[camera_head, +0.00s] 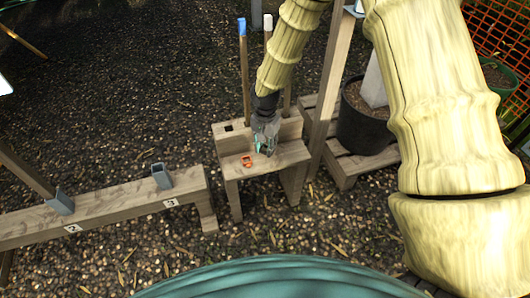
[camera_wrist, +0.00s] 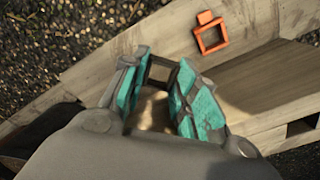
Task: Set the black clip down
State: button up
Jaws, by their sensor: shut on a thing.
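My gripper (camera_head: 266,145) is over the front step of a small wooden bench (camera_head: 236,168). In the wrist view its two teal-padded fingers (camera_wrist: 163,80) are closed on the black clip (camera_wrist: 163,61), a small dark square frame between the fingertips. The fingers hide part of the clip, and I cannot make it out in the head view. Bare wood shows through and below it; I cannot tell whether it touches the step.
An orange clip (camera_head: 247,162) lies on the step, left of my gripper; it also shows in the wrist view (camera_wrist: 210,34). Two poles, one blue-topped (camera_head: 243,70), stand behind the bench. A potted plant (camera_head: 362,125) is right. A numbered rail (camera_head: 110,207) is left.

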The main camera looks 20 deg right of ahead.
aim_at(265, 157)
notch_tip(265, 157, down, 3)
jog(key=shift+f+b, duration=0.15)
jog(key=shift+b, duration=0.35)
jog(key=o, duration=0.4)
